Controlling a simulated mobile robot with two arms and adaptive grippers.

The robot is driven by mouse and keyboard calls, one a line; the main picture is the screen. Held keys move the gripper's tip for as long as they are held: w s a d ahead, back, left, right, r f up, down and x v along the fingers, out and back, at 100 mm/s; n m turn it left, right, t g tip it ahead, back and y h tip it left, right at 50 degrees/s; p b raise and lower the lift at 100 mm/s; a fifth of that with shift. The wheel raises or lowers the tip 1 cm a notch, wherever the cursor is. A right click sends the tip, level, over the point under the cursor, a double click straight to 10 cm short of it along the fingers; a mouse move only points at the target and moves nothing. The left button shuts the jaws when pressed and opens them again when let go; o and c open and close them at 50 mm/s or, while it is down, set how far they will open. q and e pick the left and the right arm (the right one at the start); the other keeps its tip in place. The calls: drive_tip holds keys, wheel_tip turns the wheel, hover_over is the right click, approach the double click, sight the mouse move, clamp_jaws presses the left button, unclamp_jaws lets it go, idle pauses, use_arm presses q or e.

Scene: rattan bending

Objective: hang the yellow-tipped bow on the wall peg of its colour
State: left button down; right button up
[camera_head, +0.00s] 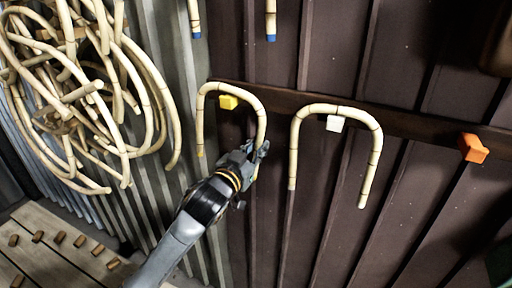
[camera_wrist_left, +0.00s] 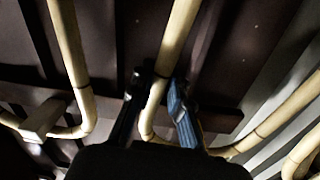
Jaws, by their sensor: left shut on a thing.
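The yellow-tipped bow (camera_head: 254,101) is an upside-down U of pale cane in front of the dark wall, with a yellow end on its left leg. My left gripper (camera_head: 255,152) is shut on its right leg. In the left wrist view, the cane (camera_wrist_left: 176,38) runs between the fingers (camera_wrist_left: 158,105). The yellow wall peg (camera_head: 228,102) sits inside the arch, just under its top. I cannot tell whether the bow touches or rests on it. My right gripper is not in view.
Another bow (camera_head: 376,135) hangs over the white peg (camera_head: 335,123) to the right, close by. An orange peg (camera_head: 473,148) is bare farther right. Blue-tipped cane ends (camera_head: 270,22) hang above. A tangle of cane (camera_head: 150,75) hangs at left, above a slatted wooden surface (camera_head: 60,222).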

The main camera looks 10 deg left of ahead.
use_arm(q)
drive_tip(key=shift+f, duration=0.1)
idle(0.3)
drive_tip(key=c, duration=1.2)
unclamp_jaws()
drive_tip(key=v, duration=1.2)
drive_tip(key=shift+s, duration=0.1)
drive_tip(key=p+v, duration=0.5)
drive_tip(key=v, duration=0.3)
drive_tip(key=shift+s, duration=0.4)
